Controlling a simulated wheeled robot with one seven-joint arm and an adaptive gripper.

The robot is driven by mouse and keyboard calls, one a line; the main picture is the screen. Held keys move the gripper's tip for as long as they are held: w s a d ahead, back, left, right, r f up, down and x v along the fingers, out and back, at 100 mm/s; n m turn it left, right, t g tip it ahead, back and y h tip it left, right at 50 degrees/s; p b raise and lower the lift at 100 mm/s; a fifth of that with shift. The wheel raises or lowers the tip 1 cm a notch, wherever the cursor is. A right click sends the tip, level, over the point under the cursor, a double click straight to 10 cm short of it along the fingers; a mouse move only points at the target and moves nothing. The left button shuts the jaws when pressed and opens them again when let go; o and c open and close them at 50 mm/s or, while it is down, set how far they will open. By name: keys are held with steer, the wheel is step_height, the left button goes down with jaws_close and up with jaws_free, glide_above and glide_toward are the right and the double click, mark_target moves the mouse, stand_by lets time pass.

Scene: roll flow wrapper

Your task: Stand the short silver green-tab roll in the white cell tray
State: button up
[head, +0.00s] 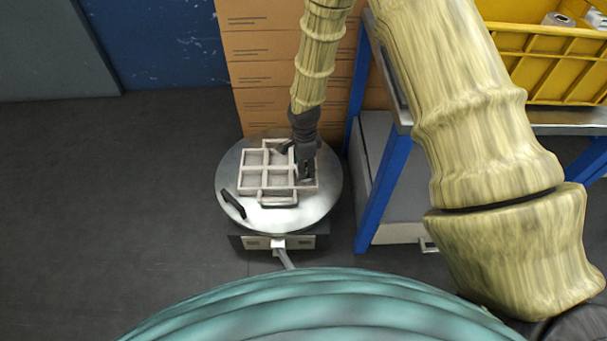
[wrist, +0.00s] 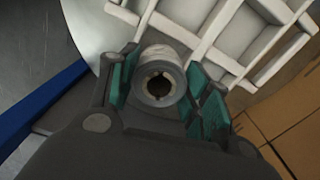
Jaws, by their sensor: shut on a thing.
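The white cell tray (head: 262,188) lies on a round silver plate, and its cells show as square openings. It also shows in the wrist view (wrist: 185,37) at the upper right. My gripper (head: 305,178) points down over the right side of the tray. In the wrist view my gripper (wrist: 160,88) is shut on a short silver roll (wrist: 162,54), with teal pads on either side. I see the roll end-on, with a dark hollow core. No green tab can be made out. Whether the roll touches the tray floor is hidden.
The round plate (head: 232,180) sits on a dark base and carries a black handle (head: 233,204). Cardboard boxes (head: 262,70) stand close behind. A blue-legged table (head: 383,190) is at the right, with a yellow crate (head: 545,70) on it. The floor at the left is clear.

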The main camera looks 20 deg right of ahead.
step_height(320, 180, down, 4)
steer(key=shift+r+b, duration=0.15)
steer(key=shift+b, duration=0.7)
steer(key=o, duration=1.1)
step_height(320, 180, up, 12)
steer(key=p, duration=0.5)
steer(key=shift+r+p, duration=0.1)
steer(key=shift+p, duration=0.3)
